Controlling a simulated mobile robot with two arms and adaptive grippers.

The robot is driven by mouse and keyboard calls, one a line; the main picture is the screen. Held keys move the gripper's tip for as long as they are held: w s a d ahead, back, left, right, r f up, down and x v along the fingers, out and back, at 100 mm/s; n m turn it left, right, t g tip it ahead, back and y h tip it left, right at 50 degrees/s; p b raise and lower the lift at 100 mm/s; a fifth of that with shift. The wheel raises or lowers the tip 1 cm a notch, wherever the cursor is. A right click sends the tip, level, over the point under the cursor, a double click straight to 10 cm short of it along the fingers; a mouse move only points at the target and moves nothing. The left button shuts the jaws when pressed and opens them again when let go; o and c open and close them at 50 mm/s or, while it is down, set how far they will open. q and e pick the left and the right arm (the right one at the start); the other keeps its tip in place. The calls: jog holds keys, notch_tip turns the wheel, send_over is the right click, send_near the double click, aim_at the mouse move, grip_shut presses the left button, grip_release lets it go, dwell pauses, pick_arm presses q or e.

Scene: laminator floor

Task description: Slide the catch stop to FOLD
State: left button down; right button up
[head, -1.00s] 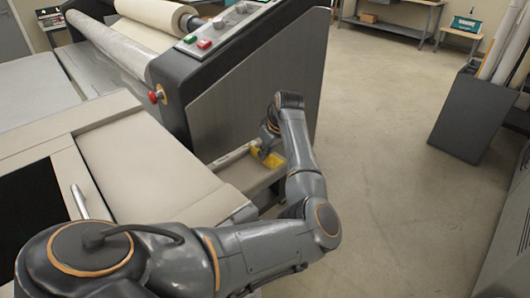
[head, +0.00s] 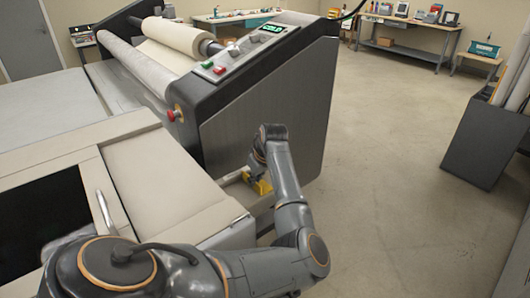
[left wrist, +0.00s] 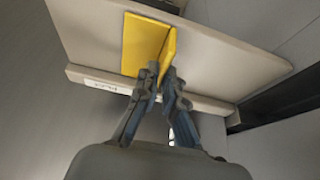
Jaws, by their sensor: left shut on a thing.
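The catch stop is a yellow angled piece (head: 260,186) on a pale rail at the lower side of the laminator, partly hidden by my left arm. In the left wrist view the catch stop (left wrist: 146,44) has a flat plate and an upright fin. My left gripper (left wrist: 160,78) is shut on the fin, with one dark finger on each side. In the head view my left gripper (head: 256,174) is mostly hidden behind its wrist. A small white label (left wrist: 106,86) lies on the rail edge left of the catch stop; its word is too small to read surely. My right gripper is not in view.
The laminator's grey side panel (head: 262,115) rises just beyond the gripper. A red knob (head: 175,114) sticks out at its left edge. The beige table section (head: 160,180) lies to the left. Open floor (head: 385,170) extends to the right, up to a dark bin (head: 484,145).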

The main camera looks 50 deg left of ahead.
pick_arm(q)
jog(key=s+p, duration=0.1)
jog(key=s, duration=0.2)
jog(key=shift+s+a+r+p, duration=0.15)
jog(key=shift+s+p, duration=0.1)
jog(key=shift+p, duration=0.15)
jog(key=shift+s, duration=0.1)
jog(key=shift+f, duration=0.3)
jog(key=c, duration=1.6)
grip_release()
jog(key=shift+s, duration=0.1)
jog(key=shift+o, duration=0.6)
jog(key=shift+r, duration=0.1)
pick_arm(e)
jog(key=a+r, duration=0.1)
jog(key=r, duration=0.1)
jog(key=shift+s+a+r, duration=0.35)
